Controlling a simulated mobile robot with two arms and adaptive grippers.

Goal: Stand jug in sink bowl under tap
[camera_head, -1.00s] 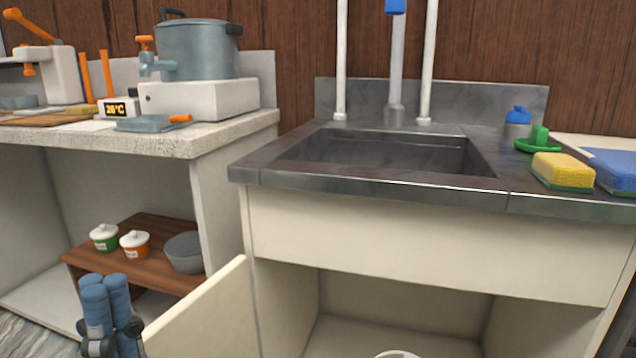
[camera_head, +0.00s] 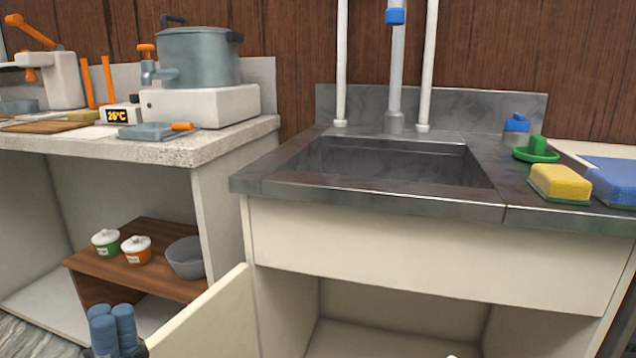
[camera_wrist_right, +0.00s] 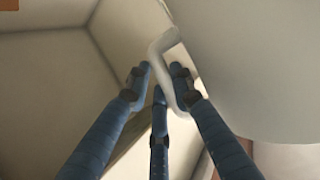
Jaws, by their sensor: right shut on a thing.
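The sink bowl (camera_head: 385,160) is a recess in the grey metal counter and looks empty. The tap (camera_head: 396,60), an upright pipe with a blue part, stands behind it between two white pipes. In the right wrist view, my right gripper (camera_wrist_right: 165,82) is shut on the pale bent handle of the jug. The jug's large pale body (camera_wrist_right: 250,65) fills the right side of that view. In the head view only a small white patch, perhaps the jug, shows at the bottom edge. My left gripper (camera_head: 112,325) is low at the left, empty, its lower part cut off.
An open cabinet door (camera_head: 205,320) juts out below the sink. A yellow sponge (camera_head: 560,183), a green item (camera_head: 536,150) and a blue-capped item (camera_head: 516,123) sit right of the bowl. A pot (camera_head: 200,58) stands on the left counter, with tubs and a grey bowl (camera_head: 185,258) on the shelf below.

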